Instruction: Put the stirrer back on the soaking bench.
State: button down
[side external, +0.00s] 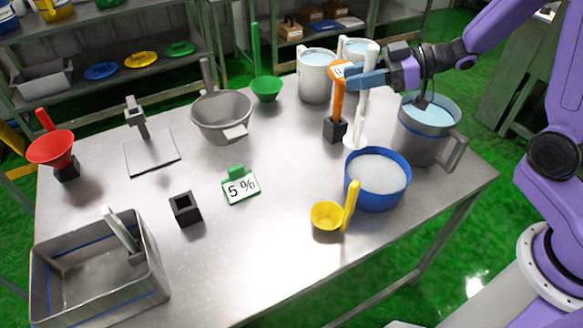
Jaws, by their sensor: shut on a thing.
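The white stirrer (361,112) hangs upright with its flat round foot low, close above or at the metal bench top; I cannot tell if it touches. My gripper (366,78), with blue fingers, is shut on its shaft near the upper end. The foot is between an orange-handled tool in a black block (335,130) and the blue tub of white contents (377,180). The metal bench (270,255) fills the middle of the view; whether it is the soaking bench, I cannot tell.
A grey jug of blue liquid (427,130) stands right of the stirrer, with metal pots (316,80) behind. A yellow scoop (327,215), a 5 % sign (241,187), an empty black holder (185,209) and a metal bin (98,270) stand nearer. The bench's front middle is clear.

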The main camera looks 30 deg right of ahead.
jog(key=s+a+f+n+g, duration=0.1)
jog(key=s+a, duration=0.1)
jog(key=a, duration=0.3)
jog(key=w+a+f, duration=0.6)
jog(key=w+f, duration=0.6)
jog(key=f, duration=0.1)
jog(key=shift+w+a+n+y, duration=0.15)
jog(key=shift+n+y, duration=0.15)
jog(key=shift+f, duration=0.2)
jog(key=c, duration=0.8)
grip_release()
jog(key=shift+c, duration=0.2)
